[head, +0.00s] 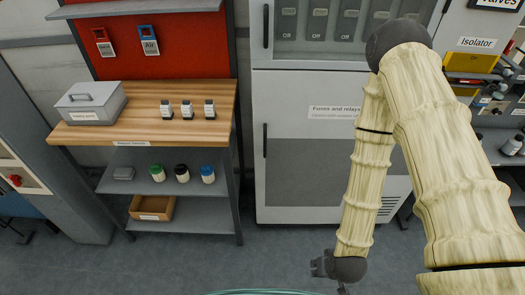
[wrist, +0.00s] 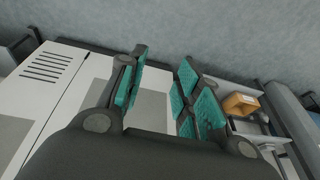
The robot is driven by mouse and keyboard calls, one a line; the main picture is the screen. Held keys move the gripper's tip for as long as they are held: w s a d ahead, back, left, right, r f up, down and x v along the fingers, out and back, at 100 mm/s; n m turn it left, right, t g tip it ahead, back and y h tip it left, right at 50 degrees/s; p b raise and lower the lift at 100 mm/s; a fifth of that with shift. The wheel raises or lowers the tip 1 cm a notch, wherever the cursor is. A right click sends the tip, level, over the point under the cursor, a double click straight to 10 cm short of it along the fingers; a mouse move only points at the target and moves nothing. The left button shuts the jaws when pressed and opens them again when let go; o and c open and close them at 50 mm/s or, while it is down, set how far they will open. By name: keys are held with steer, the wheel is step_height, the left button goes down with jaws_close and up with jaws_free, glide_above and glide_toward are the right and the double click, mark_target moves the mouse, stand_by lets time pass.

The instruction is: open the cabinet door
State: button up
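A pale cabinet (head: 330,90) stands behind my arm in the head view. Its lower door (head: 290,165) is shut, has a grey panel and a "Fuses and relays" label, and carries a black vertical handle (head: 265,140) at its left edge. An upper door with switches behind it has its own black handle (head: 266,25). My gripper (head: 322,266) hangs low in front of the cabinet, apart from both handles. In the wrist view my gripper (wrist: 161,68) is open and empty, its teal pads spread apart. The cabinet front (wrist: 75,100) shows tilted behind it.
Cluttered shelves (head: 495,155) stand at the right. Grey floor (head: 200,265) in front is clear.

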steer(key=w+a+f+t+b, duration=0.1)
steer(key=w+a+t+b, duration=0.25)
steer(key=w, duration=0.55)
steer(key=n+t+y+b, duration=0.2)
steer(key=t+y+b, duration=0.1)
steer(key=t+b, duration=1)
glide_toward(265, 141)
steer(key=r+g+b, duration=0.2)
steer(key=x, duration=1)
steer(key=shift+w+d+f, duration=0.1)
steer(key=shift+w+f, duration=0.1)
steer(key=shift+w, duration=0.1)
steer(key=shift+c, duration=0.4)
jaws_close()
